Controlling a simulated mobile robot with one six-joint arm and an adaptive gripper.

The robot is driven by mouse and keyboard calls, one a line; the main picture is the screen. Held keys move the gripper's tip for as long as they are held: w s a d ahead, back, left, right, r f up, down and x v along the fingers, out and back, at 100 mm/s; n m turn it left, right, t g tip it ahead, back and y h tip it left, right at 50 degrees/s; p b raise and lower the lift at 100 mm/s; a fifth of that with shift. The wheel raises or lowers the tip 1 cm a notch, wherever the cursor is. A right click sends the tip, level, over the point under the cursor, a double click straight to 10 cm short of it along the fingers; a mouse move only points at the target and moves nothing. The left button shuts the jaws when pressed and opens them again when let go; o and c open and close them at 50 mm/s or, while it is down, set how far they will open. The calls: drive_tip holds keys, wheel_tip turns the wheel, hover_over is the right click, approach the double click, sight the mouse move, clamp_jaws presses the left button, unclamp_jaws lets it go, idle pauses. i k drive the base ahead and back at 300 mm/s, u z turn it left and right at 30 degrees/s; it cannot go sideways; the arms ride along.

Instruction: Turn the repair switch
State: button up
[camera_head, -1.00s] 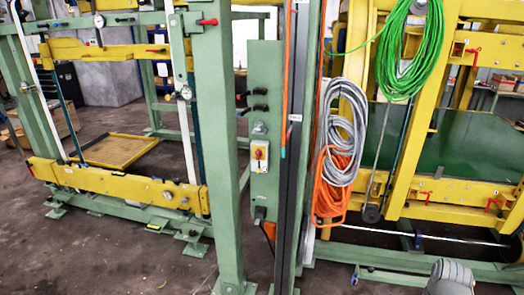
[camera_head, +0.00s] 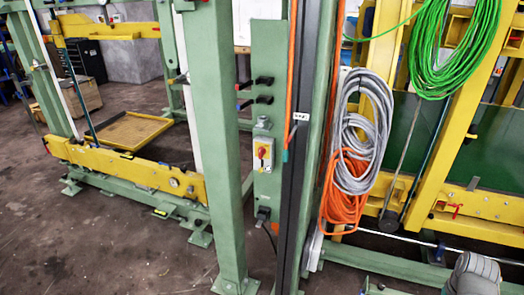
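The repair switch (camera_head: 263,153) is a small grey box with a yellow face and a red knob. It is mounted on a green upright panel (camera_head: 268,50), just right of a thick green post. Part of my own arm (camera_head: 474,274), grey and rounded, shows at the bottom right corner. My gripper is not visible in the view, so its state and its distance from the switch do not show.
A thick green post (camera_head: 216,120) stands left of the switch. A dark vertical rail (camera_head: 297,150) stands right of it. Coiled grey cable (camera_head: 360,130), orange cable (camera_head: 345,190) and green cable (camera_head: 455,45) hang further right. Brown floor (camera_head: 120,250) lies open at bottom left.

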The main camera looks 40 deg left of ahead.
sight(261, 151)
drive_tip(key=u, duration=1.5)
